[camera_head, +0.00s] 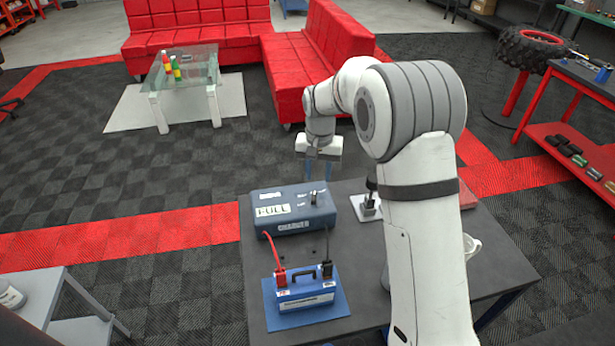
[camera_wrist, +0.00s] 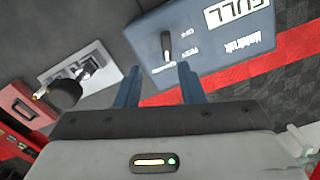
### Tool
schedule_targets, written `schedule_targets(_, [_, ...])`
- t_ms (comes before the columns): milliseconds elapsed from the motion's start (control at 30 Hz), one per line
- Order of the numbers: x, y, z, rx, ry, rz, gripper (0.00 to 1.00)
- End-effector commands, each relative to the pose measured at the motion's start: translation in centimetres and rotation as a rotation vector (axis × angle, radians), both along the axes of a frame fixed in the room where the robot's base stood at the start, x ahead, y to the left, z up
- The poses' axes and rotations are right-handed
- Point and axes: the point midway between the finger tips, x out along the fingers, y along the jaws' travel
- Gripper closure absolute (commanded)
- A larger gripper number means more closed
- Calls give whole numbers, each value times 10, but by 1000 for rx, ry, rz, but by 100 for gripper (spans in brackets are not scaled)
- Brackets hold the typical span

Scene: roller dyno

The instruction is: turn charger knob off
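The charger (camera_head: 287,225) is a blue-grey box on the dark table, with a display reading FULL. It also shows upside down at the top of the wrist view (camera_wrist: 200,65). Its knob (camera_head: 313,198) is a small dark lever on the top right of the box; in the wrist view the knob (camera_wrist: 166,43) stands near small printed labels, too blurred to read surely. My gripper (camera_head: 319,172) is above the charger's back right, pointing down. In the wrist view its two blue fingers (camera_wrist: 159,68) are apart with nothing between them. The knob appears just beyond the fingertips, between their lines.
A blue battery (camera_head: 305,297) with red and black clamps sits in front of the charger. A black-handled lever on a pale plate (camera_head: 367,208) stands right of the charger, close to my arm. Red sofas (camera_head: 200,35) and a glass table (camera_head: 187,70) are farther back.

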Motion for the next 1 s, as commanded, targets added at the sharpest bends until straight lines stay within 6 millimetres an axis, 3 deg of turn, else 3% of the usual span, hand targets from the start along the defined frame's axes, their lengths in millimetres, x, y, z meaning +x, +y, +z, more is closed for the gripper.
schedule_targets(200, [9,20,-16,0,11,16,65])
schedule_targets(667, [10,22,-82,0,14,23,65])
schedule_targets(1000, [10,22,-90,1,11,23,65])
